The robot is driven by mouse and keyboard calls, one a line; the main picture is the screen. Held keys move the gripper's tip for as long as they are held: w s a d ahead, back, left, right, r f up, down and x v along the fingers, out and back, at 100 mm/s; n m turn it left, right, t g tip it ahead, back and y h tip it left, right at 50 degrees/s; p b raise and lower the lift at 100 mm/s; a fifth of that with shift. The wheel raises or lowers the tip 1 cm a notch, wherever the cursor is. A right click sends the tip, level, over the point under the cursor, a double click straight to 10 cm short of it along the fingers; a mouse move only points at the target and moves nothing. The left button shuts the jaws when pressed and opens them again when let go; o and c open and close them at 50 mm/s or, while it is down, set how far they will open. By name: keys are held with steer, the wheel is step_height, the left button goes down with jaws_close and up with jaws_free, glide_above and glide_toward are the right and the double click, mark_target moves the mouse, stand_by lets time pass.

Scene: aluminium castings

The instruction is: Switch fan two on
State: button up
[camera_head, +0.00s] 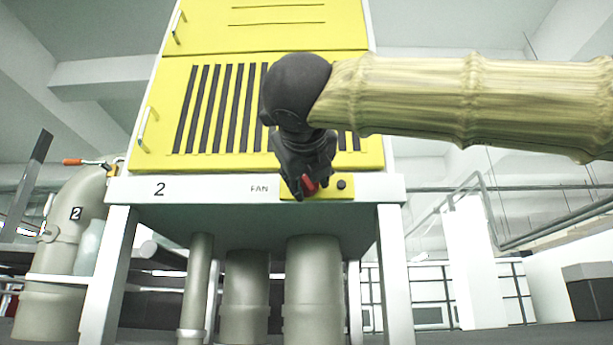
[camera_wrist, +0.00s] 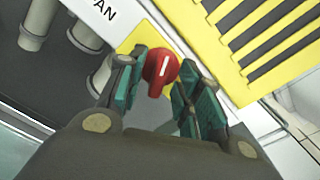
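A yellow and white cabinet marked 2 (camera_head: 230,188) stands ahead, with the word FAN on its white front rail. To the right of that word is a yellow switch plate (camera_head: 335,193) with a red rotary knob (camera_head: 310,185). In the wrist view the red knob (camera_wrist: 160,70) has a white line on it, tilted up to the right. My gripper (camera_head: 308,188) is in front of the knob and partly covers it. In the wrist view my gripper (camera_wrist: 157,90) has its fingers apart, one on each side of the knob, with gaps visible.
A dark round button (camera_head: 342,184) sits on the plate right of the knob. Grey pipes (camera_head: 245,290) run below the cabinet between its white legs. A large pipe (camera_head: 65,250) with an orange-handled valve stands at left. Railings (camera_head: 550,232) are at right.

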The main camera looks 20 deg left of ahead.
jaws_close()
